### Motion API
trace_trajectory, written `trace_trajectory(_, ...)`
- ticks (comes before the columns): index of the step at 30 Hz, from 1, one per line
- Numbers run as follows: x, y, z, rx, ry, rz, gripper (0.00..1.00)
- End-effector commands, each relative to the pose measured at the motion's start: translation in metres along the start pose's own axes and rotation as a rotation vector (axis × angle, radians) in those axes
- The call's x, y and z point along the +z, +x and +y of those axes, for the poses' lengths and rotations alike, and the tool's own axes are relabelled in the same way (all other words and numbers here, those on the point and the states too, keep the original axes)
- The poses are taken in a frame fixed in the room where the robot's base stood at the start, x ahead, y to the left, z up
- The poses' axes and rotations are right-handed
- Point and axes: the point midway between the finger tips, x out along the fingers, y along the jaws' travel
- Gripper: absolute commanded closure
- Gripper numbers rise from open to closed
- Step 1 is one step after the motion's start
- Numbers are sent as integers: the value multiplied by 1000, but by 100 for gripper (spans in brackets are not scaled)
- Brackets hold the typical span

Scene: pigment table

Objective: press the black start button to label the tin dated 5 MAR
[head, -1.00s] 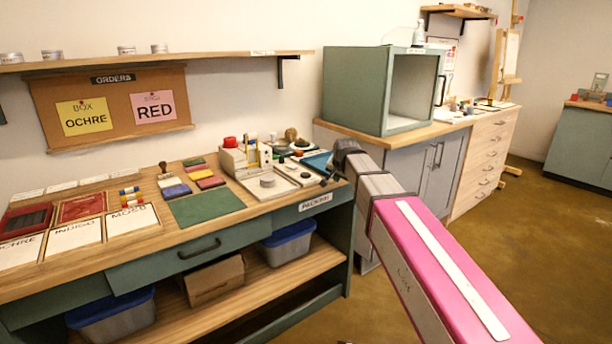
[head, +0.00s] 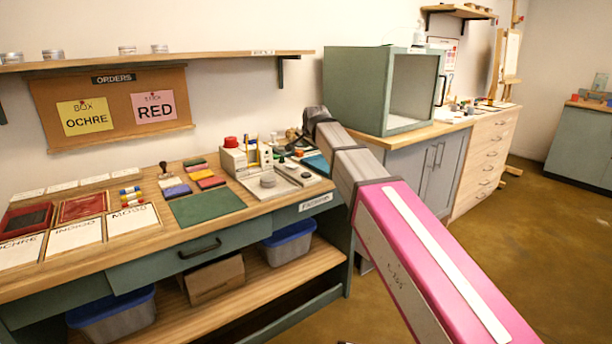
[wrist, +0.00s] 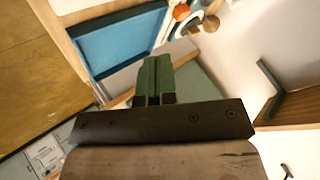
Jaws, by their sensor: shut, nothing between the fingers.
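A cream labelling machine (head: 240,158) with a red top part stands on the packing table. A small grey tin (head: 267,180) sits on the pale plate in front of it. Several more tins, one of them (head: 160,49), stand on the wall shelf; no date is readable on any tin. I cannot make out the black start button. My gripper (wrist: 157,62) is shut and empty, its green fingers together in the wrist view. In the head view my arm's end is to the right of the machine, apart from it, and the fingertips are not clear.
A blue tray (wrist: 122,45) lies beside the fingers in the wrist view. A green mat (head: 206,206) and coloured blocks (head: 210,183) lie left of the machine. A green cabinet (head: 353,92) stands to the right. The wall shelf (head: 215,59) runs above the table.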

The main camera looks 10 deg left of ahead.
Motion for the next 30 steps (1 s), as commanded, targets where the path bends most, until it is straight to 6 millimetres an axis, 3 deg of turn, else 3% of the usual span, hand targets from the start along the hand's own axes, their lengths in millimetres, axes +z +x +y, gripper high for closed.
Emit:
trace_trajectory(21, 37, 51, 38, 1, -1, -1, 100)
trace_trajectory(30, 44, 61, 44, 0, -1, 1, 100)
